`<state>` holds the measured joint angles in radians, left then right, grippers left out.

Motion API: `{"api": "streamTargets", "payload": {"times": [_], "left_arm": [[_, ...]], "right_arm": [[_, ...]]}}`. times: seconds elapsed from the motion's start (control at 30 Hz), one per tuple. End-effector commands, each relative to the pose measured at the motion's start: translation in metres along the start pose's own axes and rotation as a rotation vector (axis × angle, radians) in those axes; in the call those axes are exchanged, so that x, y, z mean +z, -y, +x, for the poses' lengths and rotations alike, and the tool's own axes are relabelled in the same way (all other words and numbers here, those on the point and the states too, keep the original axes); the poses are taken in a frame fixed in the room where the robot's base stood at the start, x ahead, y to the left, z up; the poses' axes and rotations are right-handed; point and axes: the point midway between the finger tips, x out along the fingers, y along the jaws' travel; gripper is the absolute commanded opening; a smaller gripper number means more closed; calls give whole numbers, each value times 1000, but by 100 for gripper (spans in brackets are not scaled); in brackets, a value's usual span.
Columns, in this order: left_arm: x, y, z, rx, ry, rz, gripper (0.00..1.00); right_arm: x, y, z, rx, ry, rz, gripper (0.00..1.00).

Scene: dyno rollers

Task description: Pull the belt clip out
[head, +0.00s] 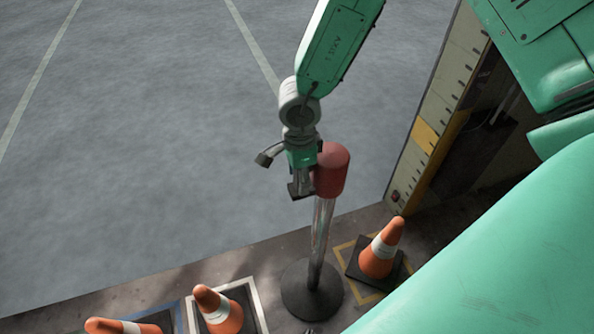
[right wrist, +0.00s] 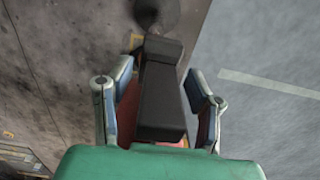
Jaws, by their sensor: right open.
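A stanchion post has a red cylindrical head (head: 333,170), a shiny metal pole (head: 321,235) and a dark round base (head: 312,290). My right gripper (head: 300,186) points down at the left side of the red head. In the right wrist view, a black belt clip (right wrist: 162,95) lies between the two fingers of my right gripper (right wrist: 160,80). The fingers stand apart, one on each side of the clip, with a visible gap at least near their tips. Red shows behind the clip, low between the fingers. My left gripper is not in view.
Orange-and-white cones stand right of the post (head: 379,252) and left of it (head: 219,310); another lies tilted at the lower left (head: 121,326). A yellow-marked panel (head: 425,125) rises at the right. The grey floor (head: 130,150) at left is clear.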

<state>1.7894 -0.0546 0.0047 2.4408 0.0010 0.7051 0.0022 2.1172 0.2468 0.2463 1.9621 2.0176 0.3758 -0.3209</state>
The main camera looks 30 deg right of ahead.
Motion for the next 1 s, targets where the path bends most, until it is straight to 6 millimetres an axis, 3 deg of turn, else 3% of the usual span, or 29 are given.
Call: {"api": "streamTargets", "payload": {"times": [0.63,0.67,0.7,0.8,1.0], "left_arm": [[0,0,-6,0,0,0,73],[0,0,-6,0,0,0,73],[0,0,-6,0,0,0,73],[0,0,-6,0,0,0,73],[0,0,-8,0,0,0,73]], "right_arm": [[0,0,0,0,-1,0,47],[0,0,0,0,-1,0,43],[0,0,0,0,-1,0,29],[0,0,0,0,0,0,0],[0,0,-2,0,0,0,0]]}}
